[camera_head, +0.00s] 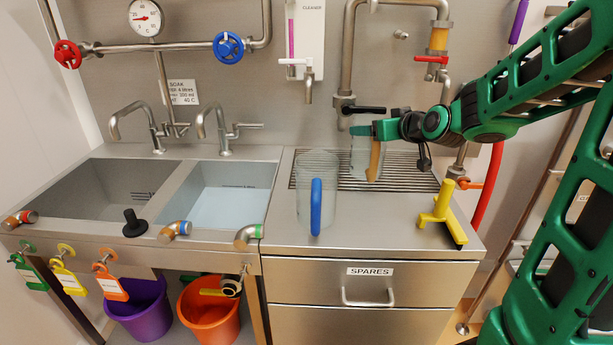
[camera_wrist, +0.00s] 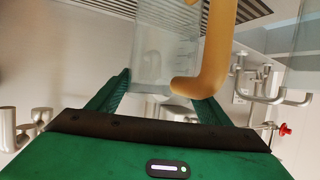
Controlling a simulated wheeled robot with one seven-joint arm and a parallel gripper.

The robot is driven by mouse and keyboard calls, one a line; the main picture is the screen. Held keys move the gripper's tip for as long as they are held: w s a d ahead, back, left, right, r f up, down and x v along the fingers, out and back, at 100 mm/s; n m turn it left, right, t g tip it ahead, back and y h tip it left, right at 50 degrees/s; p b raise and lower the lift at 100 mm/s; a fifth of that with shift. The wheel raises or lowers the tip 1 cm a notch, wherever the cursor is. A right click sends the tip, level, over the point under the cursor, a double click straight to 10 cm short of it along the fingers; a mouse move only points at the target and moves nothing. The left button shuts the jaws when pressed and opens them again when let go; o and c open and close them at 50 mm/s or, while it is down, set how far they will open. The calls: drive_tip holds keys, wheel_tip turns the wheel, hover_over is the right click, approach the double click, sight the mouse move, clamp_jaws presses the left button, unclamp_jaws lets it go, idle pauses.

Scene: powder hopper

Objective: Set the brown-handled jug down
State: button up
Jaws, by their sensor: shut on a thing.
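The brown-handled jug (camera_head: 361,160) is a clear, marked vessel with a tan-brown handle (camera_head: 375,160). It is upright over the slatted drain grate (camera_head: 408,170), under the steel spout. I cannot tell whether its base touches the slats. My gripper (camera_head: 362,131) reaches in from the right and is shut on the jug near its rim. In the wrist view the jug (camera_wrist: 165,50) lies between the green fingers (camera_wrist: 165,88), with the handle just right of it. A second clear jug with a blue handle (camera_head: 316,205) stands upright on the steel counter, in front and to the left.
A yellow stand-like tool (camera_head: 438,205) sits on the counter at the right. Two sink basins lie to the left; the right one (camera_head: 232,195) holds water. A black-levered valve (camera_head: 362,110) and pipe are close behind my gripper. Bare counter shows between the blue-handled jug and the yellow tool.

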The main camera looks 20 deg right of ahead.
drive_tip(key=w+a+f, duration=0.1)
drive_tip(key=w+a, duration=0.4)
drive_tip(key=a, duration=0.2)
drive_tip(key=w+a+f, duration=0.2)
drive_tip(key=w+a, duration=0.3)
drive_tip(key=a, duration=0.2)
drive_tip(key=shift+a+f, duration=0.25)
drive_tip(key=shift+a, duration=0.15)
drive_tip(key=o, duration=1.5)
drive_tip(key=v, duration=1.2)
drive_tip(key=shift+s, duration=0.1)
